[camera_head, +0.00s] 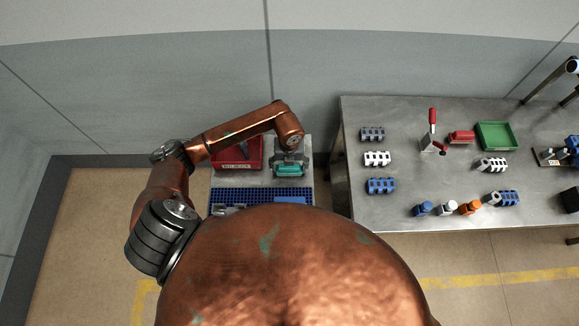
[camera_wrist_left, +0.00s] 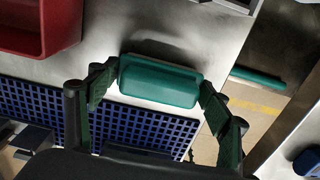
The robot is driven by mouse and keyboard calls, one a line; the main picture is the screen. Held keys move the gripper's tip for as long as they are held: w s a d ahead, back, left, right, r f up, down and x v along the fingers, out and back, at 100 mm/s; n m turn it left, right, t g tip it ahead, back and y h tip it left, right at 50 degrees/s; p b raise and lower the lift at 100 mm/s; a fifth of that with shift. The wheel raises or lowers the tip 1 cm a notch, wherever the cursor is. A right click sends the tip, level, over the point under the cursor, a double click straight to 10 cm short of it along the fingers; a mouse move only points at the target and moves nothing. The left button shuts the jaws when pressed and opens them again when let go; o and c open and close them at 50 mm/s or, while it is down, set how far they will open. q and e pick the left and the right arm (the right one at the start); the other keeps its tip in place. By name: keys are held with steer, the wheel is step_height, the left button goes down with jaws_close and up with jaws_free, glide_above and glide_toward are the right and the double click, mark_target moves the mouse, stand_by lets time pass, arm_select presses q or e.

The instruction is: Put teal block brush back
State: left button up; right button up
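The teal block brush (camera_head: 289,170) is at the right part of the small metal table on the left, under my left gripper (camera_head: 290,158). In the left wrist view the teal block brush (camera_wrist_left: 160,80) lies crosswise between the two fingertips of my left gripper (camera_wrist_left: 160,82). One green-padded fingertip meets each end of it, so the gripper looks shut on it. A dark shadow shows just behind the block. Its underside is hidden, and I cannot tell whether it touches the table. My right gripper is not in view.
A red bin (camera_head: 226,160) stands left of the block, and a blue perforated mat (camera_head: 232,195) lies in front. To the right, across a gap, a larger metal table (camera_head: 400,205) holds several ridged blocks, a red-handled clamp (camera_head: 432,130) and a green tray (camera_head: 496,136).

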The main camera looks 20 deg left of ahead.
arm_select(q)
steer(key=o, duration=0.4)
